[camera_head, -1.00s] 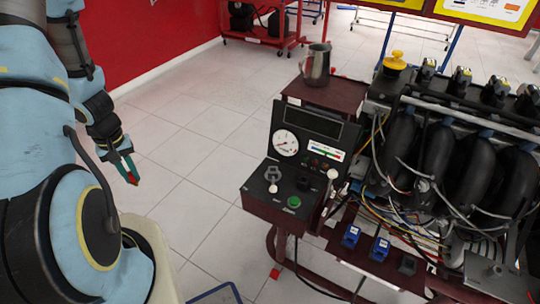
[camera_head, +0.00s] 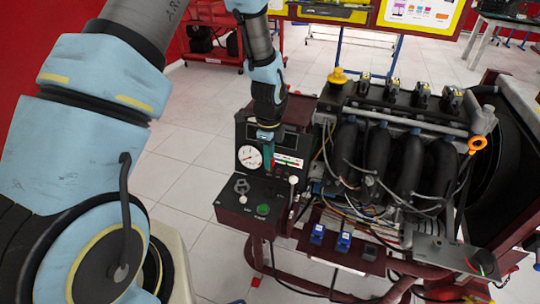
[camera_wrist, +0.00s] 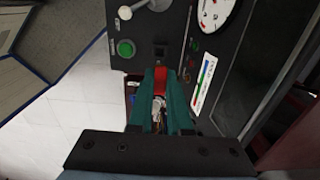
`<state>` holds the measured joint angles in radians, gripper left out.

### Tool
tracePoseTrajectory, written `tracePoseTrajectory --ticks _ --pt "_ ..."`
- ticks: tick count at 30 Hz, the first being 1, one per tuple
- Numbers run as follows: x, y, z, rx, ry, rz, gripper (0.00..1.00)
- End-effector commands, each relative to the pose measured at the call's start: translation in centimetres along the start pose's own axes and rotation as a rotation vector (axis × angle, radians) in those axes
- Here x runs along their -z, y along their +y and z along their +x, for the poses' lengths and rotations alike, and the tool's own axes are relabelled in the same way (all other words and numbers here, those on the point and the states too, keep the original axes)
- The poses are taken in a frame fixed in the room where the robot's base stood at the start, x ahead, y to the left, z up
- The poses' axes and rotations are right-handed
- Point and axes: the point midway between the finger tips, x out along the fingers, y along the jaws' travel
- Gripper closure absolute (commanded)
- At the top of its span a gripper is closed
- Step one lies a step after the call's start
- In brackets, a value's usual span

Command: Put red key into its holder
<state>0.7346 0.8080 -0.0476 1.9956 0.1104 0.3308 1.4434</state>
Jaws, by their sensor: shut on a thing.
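My gripper (camera_wrist: 161,76) has teal fingers shut on the red key (camera_wrist: 160,82), which shows as a red piece between the fingertips in the wrist view. In the head view my gripper (camera_head: 267,155) hangs pointing down in front of the upright panel, above the black control box (camera_head: 229,211). In the wrist view a small dark square socket (camera_wrist: 160,50) lies on the box face just beyond the fingertips. I cannot tell whether it is the key's holder, or whether the key touches it. The fingers hide most of the key.
A round gauge (camera_head: 250,156) is left of my gripper. The engine (camera_head: 390,160) with hoses and wires fills the right. Floor is open at left.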

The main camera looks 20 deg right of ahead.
Motion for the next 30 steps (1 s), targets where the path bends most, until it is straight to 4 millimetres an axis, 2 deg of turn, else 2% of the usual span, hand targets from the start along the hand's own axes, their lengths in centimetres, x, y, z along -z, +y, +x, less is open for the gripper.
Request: tracePoseTrajectory --ticks 8,20,22,30 --pt "0.4 -0.1 1.1 0.000 0.000 0.029 1.00" --pt "0.4 -0.1 5.4 0.000 0.000 0.026 1.00" --pt "0.4 -0.1 4.8 0.001 0.000 0.026 1.00" --pt "0.3 -0.1 4.8 0.001 0.000 0.025 1.00"
